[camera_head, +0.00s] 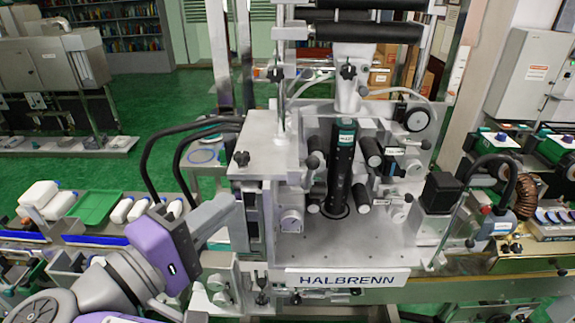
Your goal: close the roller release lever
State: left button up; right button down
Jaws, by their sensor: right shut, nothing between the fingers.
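The sleeve applicator (345,255), a grey machine marked HALBRENN, fills the middle of the view. Dark rollers (371,151) stand around a tall black column (341,180) with a green label. Black ball knobs show at the left of the rollers (313,162) and at the right (408,197); I cannot tell which belongs to the roller release lever.
Left of the machine, a belt carries white bottles (39,193) and a green tray (95,208). A black motor block (440,192) stands on the right of the plate. The front of the plate is clear.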

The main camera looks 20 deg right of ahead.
send_near(310, 173)
jog(key=w+d+r, duration=0.2)
jog(key=w+d, duration=0.2)
jog(key=w, duration=0.1)
jog(key=shift+a, duration=0.1)
dwell(0.4)
dwell(0.4)
